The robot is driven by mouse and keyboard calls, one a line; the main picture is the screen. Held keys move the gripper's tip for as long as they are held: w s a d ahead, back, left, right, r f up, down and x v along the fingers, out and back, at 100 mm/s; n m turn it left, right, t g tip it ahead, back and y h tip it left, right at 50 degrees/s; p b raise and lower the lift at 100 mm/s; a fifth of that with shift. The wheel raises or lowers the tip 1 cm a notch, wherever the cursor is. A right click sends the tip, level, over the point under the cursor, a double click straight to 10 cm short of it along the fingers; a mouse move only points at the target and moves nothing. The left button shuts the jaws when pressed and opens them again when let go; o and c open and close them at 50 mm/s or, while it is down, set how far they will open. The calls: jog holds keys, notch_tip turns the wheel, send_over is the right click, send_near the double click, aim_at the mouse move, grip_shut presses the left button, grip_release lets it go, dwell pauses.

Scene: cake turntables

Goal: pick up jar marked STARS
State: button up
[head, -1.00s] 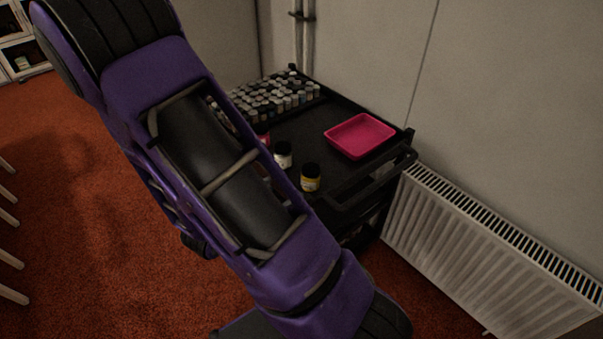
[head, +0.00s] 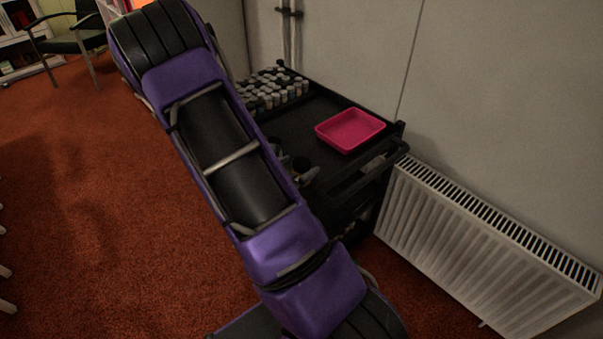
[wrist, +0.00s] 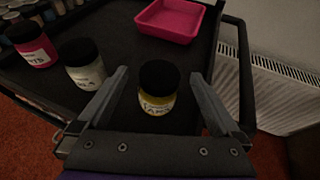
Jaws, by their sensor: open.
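A jar with a black lid and yellow contents (wrist: 158,88) stands upright on the black cart top. Its white label is only partly legible; the letters look like the end of STARS. In the head view the jar (head: 306,173) is mostly hidden behind my arm. My gripper (wrist: 158,75) is open, with one finger on each side of this jar. Gaps show between the jar and both fingers, so nothing is held.
A white-labelled jar (wrist: 84,63) stands just outside the left finger, and a pink jar (wrist: 32,45) farther left. A pink tray (head: 350,130) lies behind. Several small bottles (head: 272,90) crowd the cart's far end. A radiator (head: 480,235) stands right of the cart.

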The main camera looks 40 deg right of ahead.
jog(key=shift+x, duration=1.25)
jog(key=shift+r, duration=0.1)
jog(key=c, duration=1.5)
